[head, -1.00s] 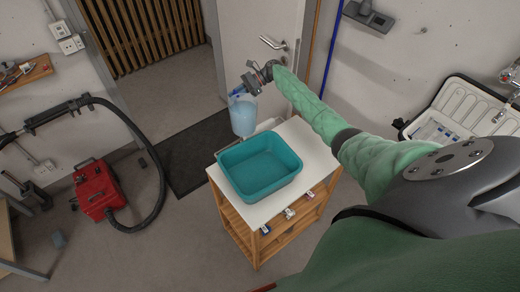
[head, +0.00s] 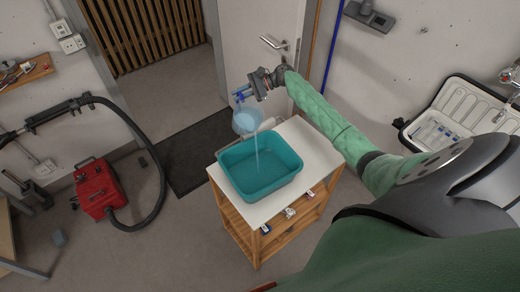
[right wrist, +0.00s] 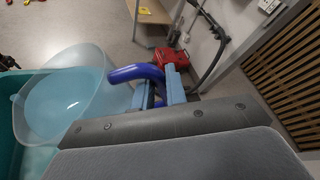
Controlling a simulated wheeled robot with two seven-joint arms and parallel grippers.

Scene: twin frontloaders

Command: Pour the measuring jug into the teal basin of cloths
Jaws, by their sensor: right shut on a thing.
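The clear measuring jug (head: 247,121) with its blue handle is tilted at the far edge of the teal basin (head: 235,185). A thin stream of pale liquid falls from it into the basin. My right gripper (head: 243,95) is shut on the handle. In the right wrist view the jug (right wrist: 75,95) holds pale blue liquid, and its blue handle (right wrist: 135,73) sits between the fingers (right wrist: 160,90). The basin stands on a white-topped wooden cart (head: 280,205). I cannot make out any cloths in the basin. My left gripper is not in view.
A red vacuum (head: 98,188) with a black hose stands on the floor at left. A dark mat (head: 195,155) lies by the door.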

